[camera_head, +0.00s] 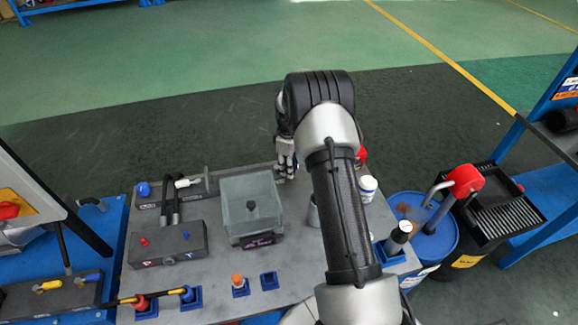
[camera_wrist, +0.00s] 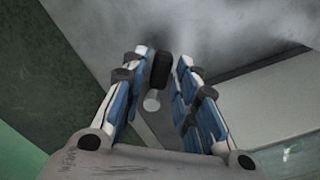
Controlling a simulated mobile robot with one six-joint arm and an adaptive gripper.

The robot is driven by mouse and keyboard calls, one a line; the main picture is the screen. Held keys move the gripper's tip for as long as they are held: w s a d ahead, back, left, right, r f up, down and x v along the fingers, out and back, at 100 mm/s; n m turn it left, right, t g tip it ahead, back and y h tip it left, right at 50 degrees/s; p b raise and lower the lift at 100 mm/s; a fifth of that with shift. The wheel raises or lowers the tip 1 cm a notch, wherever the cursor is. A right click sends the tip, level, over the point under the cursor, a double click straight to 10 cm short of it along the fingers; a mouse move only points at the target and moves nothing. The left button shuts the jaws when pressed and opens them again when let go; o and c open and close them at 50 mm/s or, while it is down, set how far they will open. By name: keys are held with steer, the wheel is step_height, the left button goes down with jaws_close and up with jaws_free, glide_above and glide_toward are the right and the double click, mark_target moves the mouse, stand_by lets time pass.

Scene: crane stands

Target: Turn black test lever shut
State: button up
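My gripper (camera_head: 285,172) is at the back edge of the grey bench, just right of a clear box. In the wrist view its two fingers (camera_wrist: 164,66) are apart, one on either side of a black knob (camera_wrist: 160,68). The knob appears to be the test lever's end, with a small pale round part (camera_wrist: 152,101) beside it. Narrow gaps seem to show between knob and fingers, though contact is hard to judge. In the head view the lever is not clearly visible at the gripper, and its turn position cannot be told.
The clear box (camera_head: 250,196) stands close left of my gripper. A dark block (camera_head: 168,243) with red and blue knobs sits further left on the bench (camera_head: 300,262). A white-capped container (camera_head: 368,184) and a blue drum (camera_head: 440,245) are to the right. Open floor lies behind.

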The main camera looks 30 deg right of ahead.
steer(key=shift+o, duration=0.6)
steer(key=shift+r, duration=0.1)
steer(key=shift+r, duration=0.4)
step_height(320, 180, up, 11)
steer(key=shift+c, duration=0.3)
